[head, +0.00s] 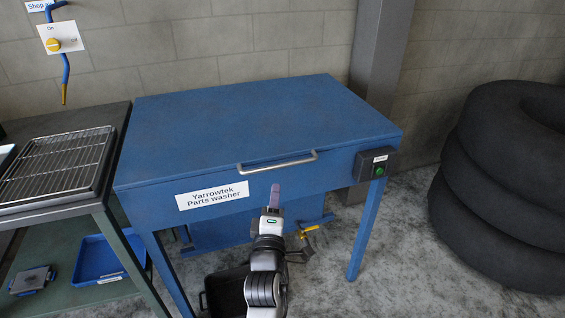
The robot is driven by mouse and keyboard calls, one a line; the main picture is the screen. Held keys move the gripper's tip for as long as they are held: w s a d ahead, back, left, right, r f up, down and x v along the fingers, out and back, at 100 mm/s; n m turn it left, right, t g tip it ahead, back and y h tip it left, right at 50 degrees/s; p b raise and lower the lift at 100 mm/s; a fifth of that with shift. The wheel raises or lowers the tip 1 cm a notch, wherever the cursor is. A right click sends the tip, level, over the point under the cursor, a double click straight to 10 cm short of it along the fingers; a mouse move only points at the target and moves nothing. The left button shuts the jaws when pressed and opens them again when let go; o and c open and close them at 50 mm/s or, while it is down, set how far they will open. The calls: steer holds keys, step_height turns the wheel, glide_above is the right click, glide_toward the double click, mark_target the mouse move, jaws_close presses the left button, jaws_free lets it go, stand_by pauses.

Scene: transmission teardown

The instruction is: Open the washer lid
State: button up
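The blue parts washer (155,211) stands against the wall with a label on its front. Its flat blue lid (255,115) lies shut on top. A silver bar handle (277,164) runs along the lid's front edge. My gripper (275,192) is in front of the washer, below the handle and apart from it in the picture. Its fingers point up toward the handle. Only one finger shape shows, so I cannot tell whether it is open or shut. I see nothing held in it.
A control box (377,165) with a green button sits at the washer's front right corner. A bench with a wire rack (62,165) stands close on the left. Stacked tires (510,185) stand at right. Bare floor (405,250) lies between washer and tires.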

mark_target(279, 166)
steer(key=p+x, duration=0.2)
steer(key=x, duration=0.9)
jaws_close()
